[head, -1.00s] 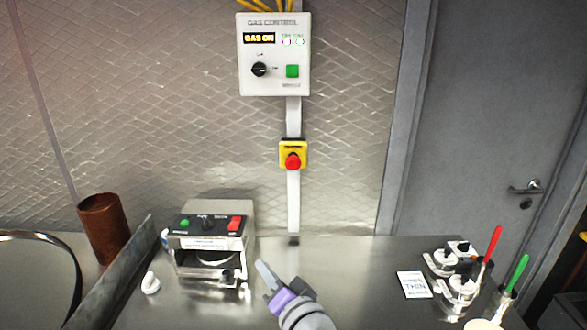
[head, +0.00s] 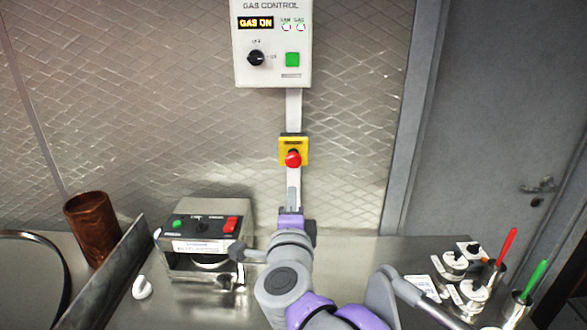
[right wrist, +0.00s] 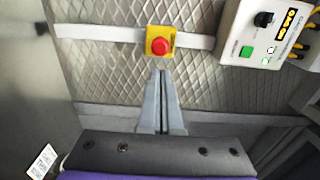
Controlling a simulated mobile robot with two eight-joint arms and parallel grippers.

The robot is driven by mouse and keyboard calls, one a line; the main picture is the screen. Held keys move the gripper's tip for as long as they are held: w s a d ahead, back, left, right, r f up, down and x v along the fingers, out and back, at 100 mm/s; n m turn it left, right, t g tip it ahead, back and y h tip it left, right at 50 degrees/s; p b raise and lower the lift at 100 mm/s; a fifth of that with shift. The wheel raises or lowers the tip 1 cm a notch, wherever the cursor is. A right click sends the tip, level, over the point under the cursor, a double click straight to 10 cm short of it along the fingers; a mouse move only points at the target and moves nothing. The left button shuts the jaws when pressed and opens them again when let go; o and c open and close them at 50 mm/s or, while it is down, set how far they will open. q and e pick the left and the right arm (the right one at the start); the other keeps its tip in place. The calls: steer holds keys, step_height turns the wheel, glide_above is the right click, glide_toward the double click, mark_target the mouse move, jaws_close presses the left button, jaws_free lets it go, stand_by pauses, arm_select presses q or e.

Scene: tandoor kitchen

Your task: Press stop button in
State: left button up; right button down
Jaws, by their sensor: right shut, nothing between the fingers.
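The red stop button (head: 293,158) sits on a yellow box on the white conduit of the quilted metal wall. It also shows in the right wrist view (right wrist: 160,44), straight beyond my fingertips. My right gripper (head: 293,190) is shut and empty, pointing up just below the yellow box in the head view. In the right wrist view its closed fingers (right wrist: 161,75) end a little short of the box, and a gap shows between them and the button. The button looks raised. My left gripper is not in view.
The gas control panel (head: 272,75) above reads "GAS ON". A small machine (head: 205,262) with green and red switches stands on the steel counter at left, beside a brown cylinder (head: 91,232). Red- and green-handled tools (head: 507,246) stand at right.

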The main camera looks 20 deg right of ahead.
mark_target(294, 162)
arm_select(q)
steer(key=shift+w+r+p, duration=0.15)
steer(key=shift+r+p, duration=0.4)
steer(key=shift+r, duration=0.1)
arm_select(e)
steer(key=x, duration=1.2)
steer(key=shift+w+d, duration=0.1)
steer(key=shift+w, duration=0.2)
steer(key=shift+w, duration=0.1)
